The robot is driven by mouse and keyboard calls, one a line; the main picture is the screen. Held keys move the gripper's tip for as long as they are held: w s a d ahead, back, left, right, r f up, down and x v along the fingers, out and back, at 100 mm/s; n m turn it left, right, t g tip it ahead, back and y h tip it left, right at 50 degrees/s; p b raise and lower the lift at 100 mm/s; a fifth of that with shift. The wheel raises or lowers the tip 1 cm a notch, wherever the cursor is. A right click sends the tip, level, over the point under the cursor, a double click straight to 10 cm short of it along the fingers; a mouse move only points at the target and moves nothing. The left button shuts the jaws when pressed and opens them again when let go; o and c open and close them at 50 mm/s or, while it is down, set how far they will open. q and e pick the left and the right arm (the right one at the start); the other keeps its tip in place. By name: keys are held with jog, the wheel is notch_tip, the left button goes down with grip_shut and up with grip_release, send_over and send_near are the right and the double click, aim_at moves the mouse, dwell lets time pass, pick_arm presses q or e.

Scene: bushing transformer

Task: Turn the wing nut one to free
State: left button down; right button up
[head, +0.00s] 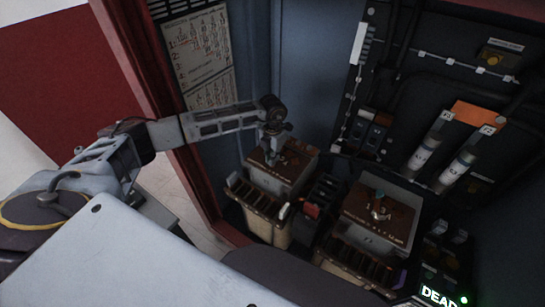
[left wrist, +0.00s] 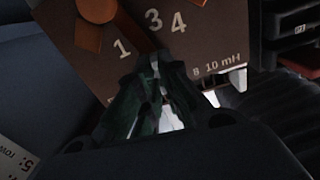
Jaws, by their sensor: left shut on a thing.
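My left gripper (head: 273,150) reaches in from the left and points down onto the brown top plate (head: 295,165) of the left transformer box. In the left wrist view its dark fingers (left wrist: 155,68) are shut on a small metal piece above the plate (left wrist: 215,35), which carries the numbers 1, 3, 4 and "10 mH". This piece appears to be the wing nut; the fingers hide most of it. A dark bar runs from the fingertips towards a rust-brown round part (left wrist: 95,8). My right gripper is not in view.
A second box with a brown top (head: 385,215) and a metal post (head: 379,208) stands to the right. Black switches (head: 325,190) sit between the boxes. A dark panel with two light cylinders (head: 425,150) is behind. The red cabinet frame (head: 190,170) is close to my left arm.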

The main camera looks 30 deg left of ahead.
pick_arm(q)
jog(key=c, duration=1.6)
grip_release()
jog(key=shift+r, duration=0.2)
notch_tip(320, 180, up, 12)
jog(key=shift+f, duration=0.15)
